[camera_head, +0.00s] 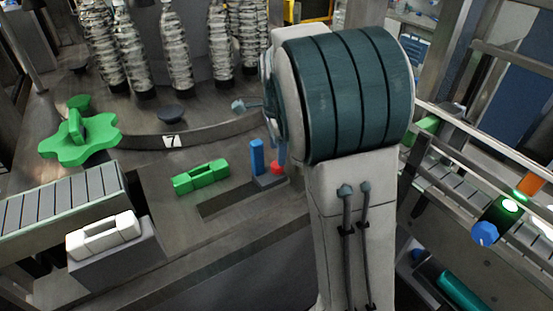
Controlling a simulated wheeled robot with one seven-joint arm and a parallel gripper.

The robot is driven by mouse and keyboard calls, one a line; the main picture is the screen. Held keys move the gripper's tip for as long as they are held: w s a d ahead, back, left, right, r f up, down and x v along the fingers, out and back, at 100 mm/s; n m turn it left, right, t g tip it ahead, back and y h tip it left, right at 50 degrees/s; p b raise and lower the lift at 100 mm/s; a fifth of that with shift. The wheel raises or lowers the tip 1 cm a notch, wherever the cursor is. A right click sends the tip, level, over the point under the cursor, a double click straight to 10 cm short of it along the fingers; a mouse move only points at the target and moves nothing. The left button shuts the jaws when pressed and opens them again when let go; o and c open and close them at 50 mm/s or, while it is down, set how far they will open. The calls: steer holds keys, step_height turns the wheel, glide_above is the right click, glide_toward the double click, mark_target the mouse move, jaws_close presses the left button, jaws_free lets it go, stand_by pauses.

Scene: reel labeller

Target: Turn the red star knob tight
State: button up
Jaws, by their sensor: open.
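A small red piece (277,168) shows beside my arm, at the foot of a blue upright block (257,157). It is the only clearly red part near the middle of the machine. My arm hides its right side, so I cannot tell whether it is the star knob. A large star-shaped knob (78,138) at the left is green, not red. My gripper is not visible; my big teal and white arm link fills the middle right and covers the area behind it.
A green handle (201,177) lies on the grey deck, and a white handle (103,236) sits on a block at front left. Roller conveyors (62,205) run at left and right. Several ribbed silvery columns (177,55) stand at the back. A blue knob (484,233) is at right.

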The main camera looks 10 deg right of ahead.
mark_target(277, 168)
steer(key=shift+f, duration=2.35)
